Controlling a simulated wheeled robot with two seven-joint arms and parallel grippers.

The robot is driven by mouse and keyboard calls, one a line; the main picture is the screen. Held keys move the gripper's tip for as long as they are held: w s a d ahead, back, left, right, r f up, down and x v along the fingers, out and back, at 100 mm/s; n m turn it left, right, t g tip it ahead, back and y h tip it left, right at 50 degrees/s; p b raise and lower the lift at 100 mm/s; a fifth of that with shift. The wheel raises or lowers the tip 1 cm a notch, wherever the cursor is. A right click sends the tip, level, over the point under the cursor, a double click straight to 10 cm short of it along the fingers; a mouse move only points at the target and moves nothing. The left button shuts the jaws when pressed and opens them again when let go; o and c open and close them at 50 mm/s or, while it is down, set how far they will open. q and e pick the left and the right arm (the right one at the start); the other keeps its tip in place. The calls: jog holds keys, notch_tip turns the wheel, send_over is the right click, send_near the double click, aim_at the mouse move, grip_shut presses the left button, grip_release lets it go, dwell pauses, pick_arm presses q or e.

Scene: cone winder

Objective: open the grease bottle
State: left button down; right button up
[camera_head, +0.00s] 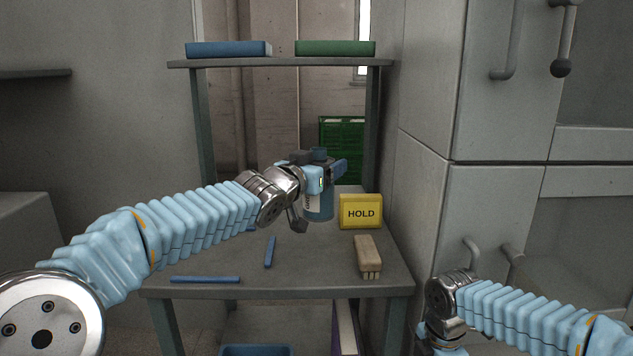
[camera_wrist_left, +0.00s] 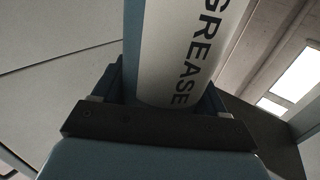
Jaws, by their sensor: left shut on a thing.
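The grease bottle (camera_head: 318,208) is blue with a white label and stands upright above the back of the bench. A blue cap (camera_head: 318,153) shows on its top. My left gripper (camera_head: 326,172) reaches in from the left and is shut around the bottle's upper part. In the left wrist view the bottle (camera_wrist_left: 190,50), with the word GREASE on it, lies between the fingers. The gripper hides part of the bottle in the head view. I cannot tell whether its base touches the bench. My right gripper (camera_head: 438,340) is cut off at the lower edge, with its fingertips hidden.
A yellow HOLD sign (camera_head: 361,212) stands just right of the bottle. A brush (camera_head: 367,256) and blue sticks (camera_head: 205,280) lie on the grey bench (camera_head: 310,275). A shelf (camera_head: 280,64) carries blue and green boxes above. A grey cabinet (camera_head: 500,230) bounds the right side.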

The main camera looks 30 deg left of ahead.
pick_arm(q)
jog(key=w+a+f, duration=0.3)
jog(key=f, duration=0.5)
jog(key=shift+f, duration=0.3)
jog(key=shift+a, duration=0.1)
jog(key=shift+w+f+b, duration=0.1)
jog(key=shift+f+b, duration=0.1)
jog(key=shift+b, duration=0.2)
jog(key=shift+c, duration=0.2)
grip_release()
jog(key=shift+r, duration=0.15)
